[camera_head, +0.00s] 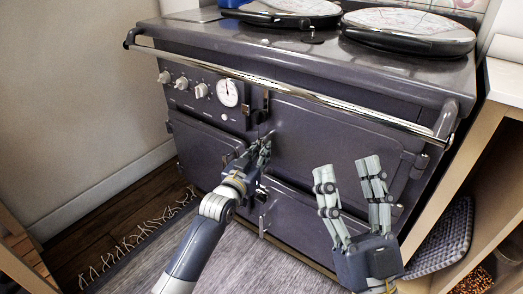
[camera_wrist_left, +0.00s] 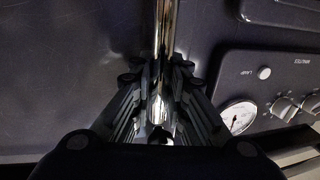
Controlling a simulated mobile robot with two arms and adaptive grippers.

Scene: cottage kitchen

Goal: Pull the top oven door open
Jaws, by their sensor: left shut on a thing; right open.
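The dark grey range cooker stands ahead. Its top oven door (camera_head: 335,140) is at the upper right of its front, right of the dials, and looks closed. My left gripper (camera_head: 262,150) is at this door's left edge. In the left wrist view my left gripper (camera_wrist_left: 160,95) is shut on a shiny chrome door handle (camera_wrist_left: 165,28), with its fingers on both sides of it. In the head view the gripper hides most of this handle. My right gripper (camera_head: 350,180) is open and empty, in front of the cooker's lower right.
A chrome rail (camera_head: 270,84) runs across the cooker's front above the door. Knobs and a round gauge (camera_head: 228,93) sit left of the door. A wooden shelf unit (camera_head: 470,150) stands close on the right. A fringed grey rug (camera_head: 240,262) covers the floor in front.

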